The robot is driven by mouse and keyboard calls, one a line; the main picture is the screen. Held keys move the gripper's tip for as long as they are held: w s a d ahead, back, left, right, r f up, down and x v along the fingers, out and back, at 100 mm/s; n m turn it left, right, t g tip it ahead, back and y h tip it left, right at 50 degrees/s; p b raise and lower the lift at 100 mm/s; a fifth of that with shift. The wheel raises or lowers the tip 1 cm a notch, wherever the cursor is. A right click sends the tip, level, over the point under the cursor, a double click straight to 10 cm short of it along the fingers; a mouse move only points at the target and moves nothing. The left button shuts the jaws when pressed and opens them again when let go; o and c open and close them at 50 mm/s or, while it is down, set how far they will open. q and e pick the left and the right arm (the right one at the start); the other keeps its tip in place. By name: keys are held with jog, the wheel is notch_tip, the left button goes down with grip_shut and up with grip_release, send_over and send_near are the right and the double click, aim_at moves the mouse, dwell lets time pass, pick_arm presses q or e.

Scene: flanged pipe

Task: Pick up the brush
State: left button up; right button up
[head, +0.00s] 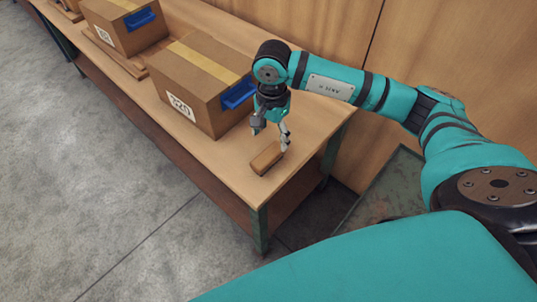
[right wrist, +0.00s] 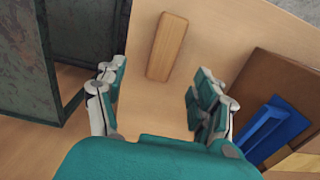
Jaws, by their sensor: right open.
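The brush shows as a small brown wooden block (head: 266,159) lying near the front right end of the wooden table. It also shows in the right wrist view (right wrist: 167,47), lying flat just ahead of the fingers; no bristles are visible. My right gripper (head: 271,135) is above the table, close behind the brush, pointing down. In the right wrist view its fingers (right wrist: 155,98) are spread wide with nothing between them, and the brush is beyond the tips. My left gripper is not in view.
A cardboard box (head: 200,88) with a blue handle stands close to the left of my right gripper. Another box (head: 122,22) stands farther left on the table (head: 222,158). A wooden wall (head: 330,25) runs behind. The table's front and right edges are near the brush.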

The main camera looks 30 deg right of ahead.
aim_at(268, 154)
notch_tip(268, 154, down, 3)
jog(key=shift+f+p, duration=0.35)
jog(key=shift+f, duration=0.2)
jog(key=shift+a+f, duration=0.15)
jog(key=shift+f, duration=0.1)
jog(key=f+p, duration=0.1)
jog(key=f, duration=0.1)
jog(key=f+p, duration=0.1)
jog(key=shift+w+a+f, duration=0.2)
jog(key=shift+f, duration=0.65)
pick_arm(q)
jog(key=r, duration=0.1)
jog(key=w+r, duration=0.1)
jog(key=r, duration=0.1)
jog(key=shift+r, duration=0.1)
pick_arm(e)
jog(key=c, duration=1.3)
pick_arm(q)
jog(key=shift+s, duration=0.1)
